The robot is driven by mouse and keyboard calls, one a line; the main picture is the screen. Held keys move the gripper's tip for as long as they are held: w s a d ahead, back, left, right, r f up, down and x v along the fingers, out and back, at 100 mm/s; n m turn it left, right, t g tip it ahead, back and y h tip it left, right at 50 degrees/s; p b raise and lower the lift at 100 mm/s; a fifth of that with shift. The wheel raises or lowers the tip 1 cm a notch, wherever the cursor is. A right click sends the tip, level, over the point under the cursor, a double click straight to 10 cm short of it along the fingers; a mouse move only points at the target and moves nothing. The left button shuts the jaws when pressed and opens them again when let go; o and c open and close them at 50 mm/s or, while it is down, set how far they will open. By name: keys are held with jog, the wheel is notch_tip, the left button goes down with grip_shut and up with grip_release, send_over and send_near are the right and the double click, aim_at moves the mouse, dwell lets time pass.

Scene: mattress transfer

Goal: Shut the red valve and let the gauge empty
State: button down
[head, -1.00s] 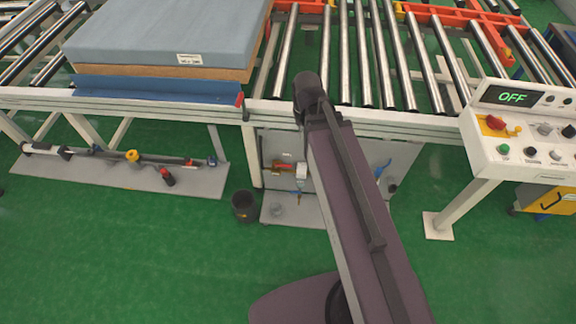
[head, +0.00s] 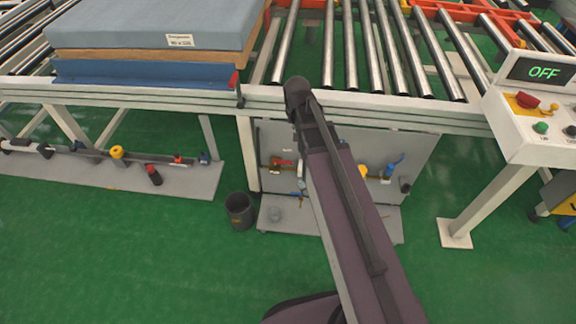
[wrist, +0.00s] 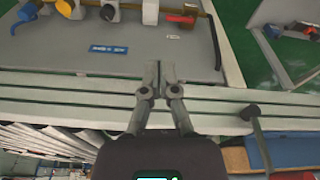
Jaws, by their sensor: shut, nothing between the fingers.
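The red valve handle (head: 284,162) is on the grey panel (head: 410,155) under the conveyor, left of my arm. In the wrist view, the red handle (wrist: 183,18) is at the top, beside a white block (wrist: 150,12). My gripper (wrist: 159,72) is shut and empty, its fingertips close together over the conveyor's side rail, apart from the red handle. The gripper itself cannot be made out in the head view. I cannot make out a gauge face; my arm covers part of the panel.
The panel also bears a blue handle (head: 395,163) and yellow parts. A dark bucket (head: 239,211) stands on the floor left of it. The conveyor rail (head: 400,115) runs above. A console (head: 535,110) reading OFF is at right. Green floor in front is clear.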

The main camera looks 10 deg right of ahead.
jog(key=m+t+b, duration=0.2)
jog(key=b, duration=2)
send_over(283, 162)
jog(key=s+d, duration=0.2)
notch_tip(283, 162, down, 23)
jog(key=shift+w+a+f+h+b, duration=0.1)
jog(key=shift+w+f+h+b, duration=0.1)
jog(key=shift+f+h+b, duration=0.2)
jog(key=shift+f, duration=0.1)
jog(key=b+x, duration=0.9)
jog(key=shift+f, duration=0.35)
jog(key=shift+w+a, duration=0.1)
jog(key=shift+d, duration=0.25)
